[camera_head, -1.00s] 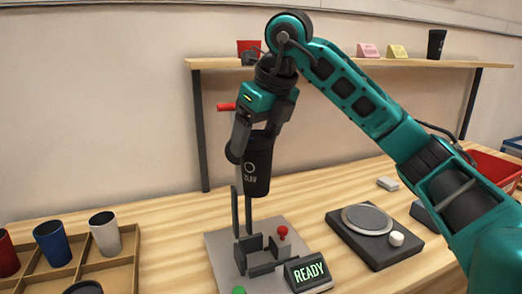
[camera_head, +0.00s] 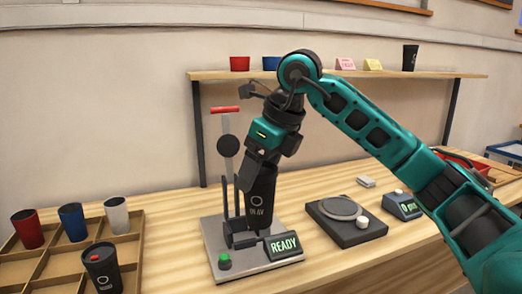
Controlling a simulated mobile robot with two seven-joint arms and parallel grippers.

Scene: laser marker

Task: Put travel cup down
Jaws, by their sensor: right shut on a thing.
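The black travel cup (camera_head: 260,200) with a white ring logo and lettering is upright, held in my right gripper (camera_head: 262,168). My gripper comes from above and is shut on the cup's upper part. The cup is over the grey base (camera_head: 228,262) of the marking machine, close to its dark holder (camera_head: 240,238) and behind the READY display (camera_head: 284,245). I cannot tell whether the cup's bottom touches the machine. My left gripper is not in view.
A wooden divided tray (camera_head: 52,268) at left holds red, blue and white cups and another black cup (camera_head: 102,270). The machine's red-handled lever (camera_head: 225,110) stands behind the holder. A scale (camera_head: 345,222) stands to the right. A shelf (camera_head: 330,74) hangs behind my arm.

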